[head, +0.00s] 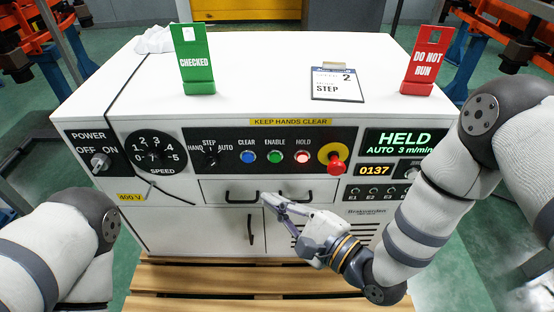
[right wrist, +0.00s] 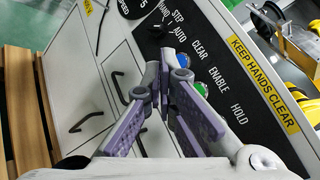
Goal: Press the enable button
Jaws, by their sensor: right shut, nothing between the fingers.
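The green ENABLE button (head: 274,157) sits on the black panel of the white cabinet, between the blue CLEAR button (head: 247,157) and the lit red HOLD button (head: 302,157). In the right wrist view the green button (right wrist: 201,88) is partly hidden behind my finger. My right gripper (head: 268,200) is shut and empty, in front of the drawer and below the button row, apart from the green button in the picture. Its fingertips (right wrist: 164,72) also show in the right wrist view. My left arm shows at lower left, but its gripper is out of view.
A red emergency knob (head: 334,164) on a yellow base stands right of HOLD. The display (head: 403,142) reads HELD, AUTO 3 m/min. Below are drawer handles (head: 242,197). A selector knob (head: 211,159) is left of CLEAR. Signs stand on the cabinet top (head: 265,75).

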